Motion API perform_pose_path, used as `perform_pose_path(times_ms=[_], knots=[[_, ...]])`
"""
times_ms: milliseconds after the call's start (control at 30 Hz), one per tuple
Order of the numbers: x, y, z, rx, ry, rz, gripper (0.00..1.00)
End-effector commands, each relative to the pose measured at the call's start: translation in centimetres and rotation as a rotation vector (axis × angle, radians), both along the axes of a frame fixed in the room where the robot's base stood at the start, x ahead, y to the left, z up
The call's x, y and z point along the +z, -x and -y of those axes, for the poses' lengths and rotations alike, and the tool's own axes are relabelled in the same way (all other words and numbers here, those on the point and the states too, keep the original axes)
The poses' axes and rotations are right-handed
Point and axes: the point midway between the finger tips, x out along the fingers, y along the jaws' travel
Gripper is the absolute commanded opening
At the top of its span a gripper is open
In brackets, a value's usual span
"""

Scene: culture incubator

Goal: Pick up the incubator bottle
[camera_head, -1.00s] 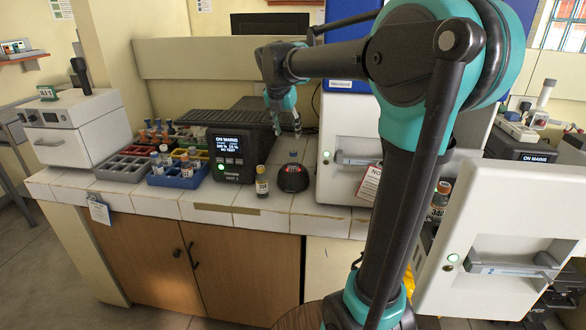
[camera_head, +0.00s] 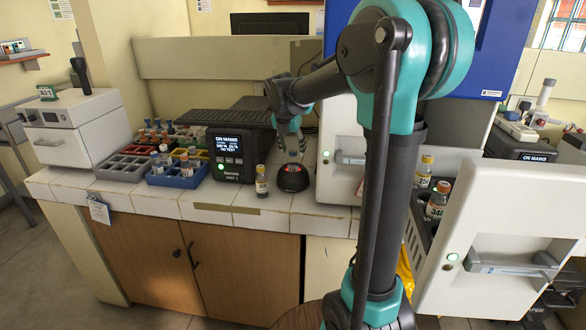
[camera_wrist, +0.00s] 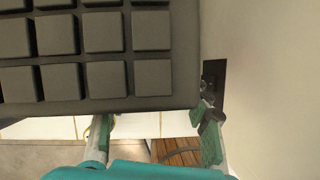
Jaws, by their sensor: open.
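Two bottles with yellowish or orange caps and white labels stand in the open incubator at the right: a front one (camera_head: 437,203) marked 340 and one behind it (camera_head: 425,172). Which one is the task's bottle I cannot tell. The incubator door (camera_head: 490,240) stands open in front of them. My gripper (camera_head: 291,150) is well to the left of the bottles, over the counter near a round black device. It is open and empty. In the wrist view, its fingers (camera_wrist: 155,138) are spread apart, and no bottle shows.
A round black device with a red top (camera_head: 292,178) and a small bottle (camera_head: 261,182) stand on the counter. A black display unit (camera_head: 228,155), a blue rack of vials (camera_head: 173,176) and a white box-shaped machine (camera_head: 75,130) are at the left. A second white door (camera_head: 340,150) is behind my arm.

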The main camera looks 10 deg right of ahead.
Motion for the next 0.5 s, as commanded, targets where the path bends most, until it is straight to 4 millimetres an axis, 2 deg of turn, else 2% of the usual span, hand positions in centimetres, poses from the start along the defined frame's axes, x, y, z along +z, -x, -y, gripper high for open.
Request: perform_pose_path(times_ms=[67, 433, 500], knots=[[0.02, 0.01, 0.00, 0.000, 0.000, 0.000, 0.47], [0.04, 0.01, -0.01, 0.000, 0.000, 0.000, 0.01], [0.04, 0.01, -0.01, 0.000, 0.000, 0.000, 0.00]])
